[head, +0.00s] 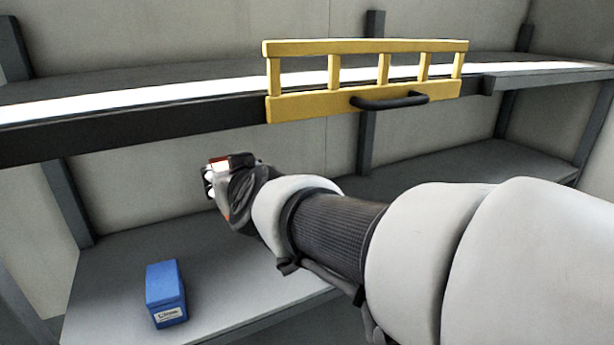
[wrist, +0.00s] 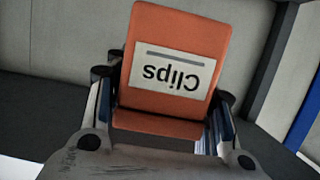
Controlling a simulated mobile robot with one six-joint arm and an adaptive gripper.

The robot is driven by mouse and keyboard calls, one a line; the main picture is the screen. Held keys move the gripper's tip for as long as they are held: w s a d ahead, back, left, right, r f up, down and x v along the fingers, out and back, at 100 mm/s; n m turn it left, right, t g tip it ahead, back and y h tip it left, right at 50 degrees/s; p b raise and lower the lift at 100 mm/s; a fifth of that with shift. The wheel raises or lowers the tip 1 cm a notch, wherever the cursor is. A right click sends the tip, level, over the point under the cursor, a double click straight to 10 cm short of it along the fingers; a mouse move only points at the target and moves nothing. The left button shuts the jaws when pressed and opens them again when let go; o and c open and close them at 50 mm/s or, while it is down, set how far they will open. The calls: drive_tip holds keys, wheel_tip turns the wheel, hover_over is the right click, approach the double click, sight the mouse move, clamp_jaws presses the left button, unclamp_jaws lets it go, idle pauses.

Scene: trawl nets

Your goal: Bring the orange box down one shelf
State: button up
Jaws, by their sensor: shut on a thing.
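The orange box (wrist: 178,35) fills the middle of the wrist view. Its white label reads "Clips" upside down. My gripper (wrist: 163,90) is shut on it, with one finger at each side. In the head view my gripper (head: 213,182) is in front of the rack, below the upper shelf's front edge and above the lower shelf (head: 225,270). The box is mostly hidden there by my gripper and arm. The upper shelf (head: 130,112) has a dark front edge and a bright strip along its top.
A blue box (head: 165,293) with a white label stands on the lower shelf at left. A yellow rail (head: 365,95) with a black handle (head: 390,101) guards part of the upper shelf's front. Dark uprights (head: 68,200) stand behind. The lower shelf is bare right of the blue box.

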drive_tip(key=f+b, duration=0.2)
drive_tip(key=s+f+b, duration=0.1)
drive_tip(key=f, duration=0.1)
drive_tip(key=shift+d, duration=0.3)
drive_tip(key=f+b, duration=0.2)
drive_tip(key=f, duration=0.2)
drive_tip(key=f+b, duration=0.2)
drive_tip(key=f, duration=0.1)
drive_tip(key=f+b, duration=0.3)
drive_tip(key=f, duration=0.1)
drive_tip(key=shift+w+a+f, duration=0.15)
drive_tip(key=shift+w+f, duration=0.15)
drive_tip(key=shift+w, duration=0.05)
wheel_tip(320, 180, down, 3)
drive_tip(key=shift+s+f+b, duration=0.15)
drive_tip(key=shift+f+b, duration=0.05)
drive_tip(key=shift+b, duration=0.2)
drive_tip(key=shift+f, duration=0.15)
drive_tip(key=shift+f, duration=0.1)
drive_tip(key=o, duration=1.2)
